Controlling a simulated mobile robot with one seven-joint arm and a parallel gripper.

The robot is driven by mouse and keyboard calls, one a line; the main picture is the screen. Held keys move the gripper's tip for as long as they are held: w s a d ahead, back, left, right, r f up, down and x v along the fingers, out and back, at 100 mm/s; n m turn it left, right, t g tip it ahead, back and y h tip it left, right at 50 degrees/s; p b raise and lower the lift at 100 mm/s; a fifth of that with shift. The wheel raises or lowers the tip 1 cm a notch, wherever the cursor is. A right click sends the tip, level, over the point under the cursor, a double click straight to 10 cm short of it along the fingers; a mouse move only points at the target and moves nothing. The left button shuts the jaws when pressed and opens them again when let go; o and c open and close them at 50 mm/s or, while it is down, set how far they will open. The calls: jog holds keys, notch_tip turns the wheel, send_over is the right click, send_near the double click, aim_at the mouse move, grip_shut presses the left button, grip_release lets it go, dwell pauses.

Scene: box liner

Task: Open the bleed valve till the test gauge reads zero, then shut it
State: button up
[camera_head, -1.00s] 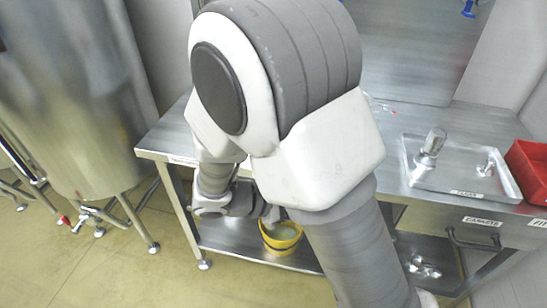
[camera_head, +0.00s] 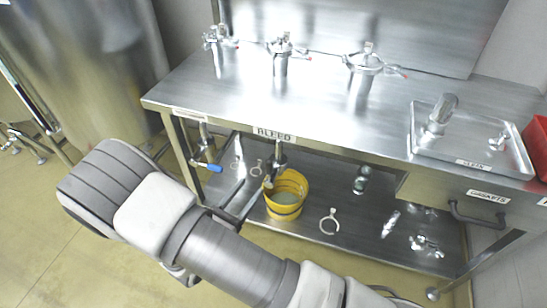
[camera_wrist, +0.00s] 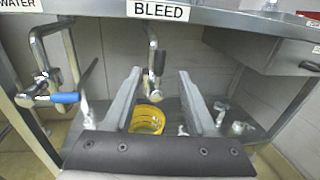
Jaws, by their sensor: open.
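The bleed valve (camera_wrist: 158,62) hangs from a bent pipe under the table edge, below the BLEED label (camera_wrist: 158,10), and seems to have a dark lever. In the head view the label (camera_head: 274,133) is on the table's front edge, with the pipe (camera_head: 280,156) below it. My gripper (camera_wrist: 160,73) is open and empty; its two fingers point toward the valve, which shows between their tips. I cannot tell whether they touch it, or whether the valve is open or shut. No gauge dial can be made out.
A yellow bucket (camera_head: 286,208) stands below the valve on the lower shelf. A blue-handled water valve (camera_wrist: 66,98) is to the left. Several clamped steel fittings (camera_head: 363,68) stand on the tabletop. A drawer (camera_head: 450,200) hangs at the right.

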aim_at(270, 172)
jog(key=b+x, duration=0.1)
jog(key=x, duration=1.3)
grip_shut()
dwell(0.9)
